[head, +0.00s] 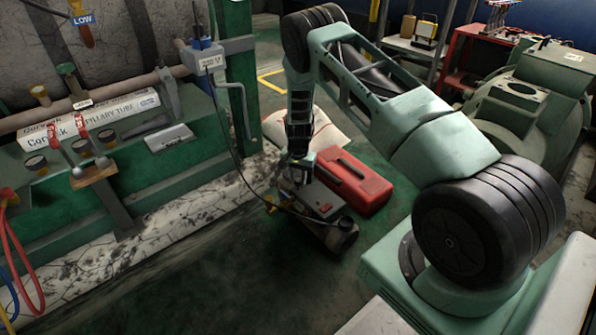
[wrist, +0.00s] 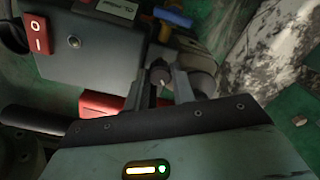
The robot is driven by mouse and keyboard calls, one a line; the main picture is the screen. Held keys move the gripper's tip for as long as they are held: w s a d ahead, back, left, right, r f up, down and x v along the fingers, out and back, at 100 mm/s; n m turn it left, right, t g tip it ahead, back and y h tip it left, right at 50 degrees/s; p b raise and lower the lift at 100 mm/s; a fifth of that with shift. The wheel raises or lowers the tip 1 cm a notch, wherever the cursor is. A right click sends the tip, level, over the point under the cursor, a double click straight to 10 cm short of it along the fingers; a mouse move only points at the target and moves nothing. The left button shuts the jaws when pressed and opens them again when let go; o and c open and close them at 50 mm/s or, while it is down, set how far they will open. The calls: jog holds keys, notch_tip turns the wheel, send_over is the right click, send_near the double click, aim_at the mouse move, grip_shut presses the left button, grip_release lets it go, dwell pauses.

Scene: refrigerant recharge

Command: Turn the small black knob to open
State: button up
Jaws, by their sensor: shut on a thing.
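A small black knob (wrist: 160,75) shows in the wrist view between the two fingers of my gripper (wrist: 162,82). My gripper is shut on it, and the fingers partly hide it. The knob's exact turn angle is hard to tell. Beside it is the grey machine (wrist: 95,50) with a red rocker switch (wrist: 37,35) marked O and I. In the head view my gripper (head: 297,175) points down at this grey machine (head: 322,200) on the floor; the knob is too small to make out there.
A red toolbox (head: 365,190) stands close on the right of the machine. A blue fitting (wrist: 173,18) shows near the knob. A black cable (head: 235,150) runs from the green rack (head: 160,185) at left. Dark floor in front is clear.

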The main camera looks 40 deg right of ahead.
aim_at(298, 180)
jog(key=n+p, duration=0.3)
jog(key=n, duration=0.2)
jog(key=shift+r+n, duration=0.15)
jog(key=shift+n, duration=0.15)
jog(key=shift+n+p, duration=0.9)
jog(key=shift+n, duration=1.1)
jog(key=o, duration=1)
notch_tip(298, 180, up, 17)
jog(key=p, duration=0.6)
